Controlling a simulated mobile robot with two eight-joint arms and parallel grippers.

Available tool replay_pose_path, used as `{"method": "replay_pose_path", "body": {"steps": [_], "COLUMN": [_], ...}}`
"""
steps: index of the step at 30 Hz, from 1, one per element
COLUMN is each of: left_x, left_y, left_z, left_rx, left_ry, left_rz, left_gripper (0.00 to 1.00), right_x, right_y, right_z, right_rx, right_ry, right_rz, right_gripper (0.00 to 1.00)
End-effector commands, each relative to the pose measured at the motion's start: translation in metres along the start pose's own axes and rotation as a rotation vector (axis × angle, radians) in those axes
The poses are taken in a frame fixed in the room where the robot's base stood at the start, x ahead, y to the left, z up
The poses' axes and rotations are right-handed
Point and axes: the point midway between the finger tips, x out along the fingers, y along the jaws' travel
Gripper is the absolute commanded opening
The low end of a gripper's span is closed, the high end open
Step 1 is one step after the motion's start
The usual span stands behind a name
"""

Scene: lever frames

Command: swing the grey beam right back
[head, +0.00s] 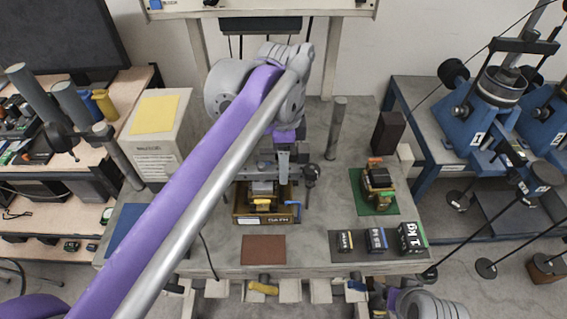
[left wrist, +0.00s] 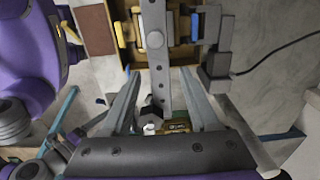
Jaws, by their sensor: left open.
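The grey beam (left wrist: 158,75) shows in the left wrist view as a narrow flat bar with a round pivot-like knob on it. It runs from the top edge down to the space between my fingers. My left gripper (left wrist: 162,108) is open, one finger on each side of the beam's near end, with a gap on both sides. A small dark knob sits near that end. In the head view the beam (head: 284,166) shows as a short grey strip at the brass-coloured rig (head: 264,217), just below my left gripper (head: 284,146). My arm hides part of it.
Several black weights (head: 410,238) stand at the table's front right. A green mat (head: 371,207) holds a brass-and-orange item. A brown mat (head: 263,249) lies in front of the rig. A grey post (head: 336,128), a dark block (head: 387,133) and a white box (head: 158,145) stand farther back.

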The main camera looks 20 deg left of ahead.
Motion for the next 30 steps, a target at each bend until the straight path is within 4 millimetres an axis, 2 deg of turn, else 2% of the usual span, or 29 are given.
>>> {"method": "replay_pose_path", "body": {"steps": [10, 11, 18, 21, 30], "left_x": [0.0049, 0.0049, 0.0047, 0.0047, 0.0046], "left_y": [0.0001, 0.0001, 0.0002, 0.0002, 0.0002], "left_z": [0.0002, 0.0001, 0.0001, 0.0001, 0.0001], "left_rx": [0.000, 0.000, 0.000, 0.000, 0.000], "left_ry": [0.000, 0.000, 0.000, 0.000, 0.000], "left_rz": [0.000, 0.000, 0.000, 0.000, 0.000], "left_gripper": [0.61, 0.58, 0.14, 0.00, 0.00], "right_x": [0.0002, 0.0002, 0.0003, 0.0003, 0.0003], "right_y": [0.0000, 0.0000, 0.0000, 0.0000, 0.0000], "right_z": [0.0002, 0.0002, 0.0002, 0.0002, 0.0002], "right_rx": [0.000, 0.000, 0.000, 0.000, 0.000], "right_ry": [0.000, 0.000, 0.000, 0.000, 0.000], "right_rz": [0.000, 0.000, 0.000, 0.000, 0.000], "right_gripper": [0.71, 0.71, 0.71, 0.71, 0.71]}}
